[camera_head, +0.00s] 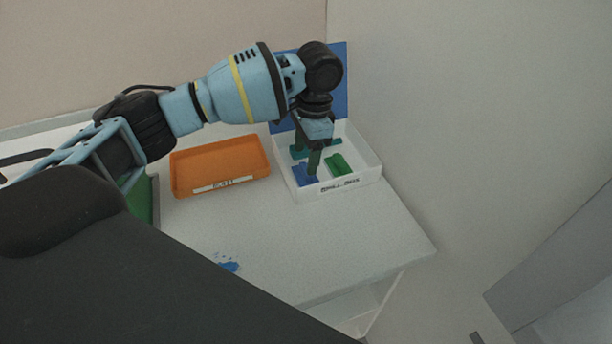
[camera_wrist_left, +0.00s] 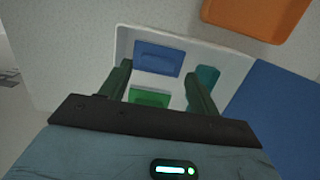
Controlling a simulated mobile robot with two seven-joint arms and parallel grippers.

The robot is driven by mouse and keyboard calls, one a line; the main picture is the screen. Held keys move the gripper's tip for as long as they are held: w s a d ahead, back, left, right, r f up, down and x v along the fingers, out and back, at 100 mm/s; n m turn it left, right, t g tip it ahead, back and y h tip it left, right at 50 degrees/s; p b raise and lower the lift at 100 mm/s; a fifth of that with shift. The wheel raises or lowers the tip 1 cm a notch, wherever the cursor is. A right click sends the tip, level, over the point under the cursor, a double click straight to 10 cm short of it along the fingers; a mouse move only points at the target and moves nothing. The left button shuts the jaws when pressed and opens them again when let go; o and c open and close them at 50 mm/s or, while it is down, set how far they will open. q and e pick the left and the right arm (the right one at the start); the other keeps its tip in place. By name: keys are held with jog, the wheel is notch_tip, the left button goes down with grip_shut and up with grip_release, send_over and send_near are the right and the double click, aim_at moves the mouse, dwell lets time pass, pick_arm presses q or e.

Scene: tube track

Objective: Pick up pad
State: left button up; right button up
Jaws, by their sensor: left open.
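Several pads lie in a white tray (camera_head: 370,180) on the table. A blue pad (camera_head: 305,175) is at the tray's front left in the head view, and it also shows in the left wrist view (camera_wrist_left: 158,59). A green pad (camera_head: 339,164) lies to its right and shows between my fingers in the wrist view (camera_wrist_left: 150,98). My right gripper is not seen.
An orange tray (camera_head: 220,168) with a label stands left of the white tray. A blue panel (camera_head: 338,80) stands behind the white tray, near the wall. The table (camera_head: 330,240) is otherwise clear there.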

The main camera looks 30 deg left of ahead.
pick_arm(q)
jog(key=shift+f, duration=1.9)
jog(key=c, duration=0.7)
jog(key=shift+r, duration=5.05)
jog(key=shift+c, duration=0.2)
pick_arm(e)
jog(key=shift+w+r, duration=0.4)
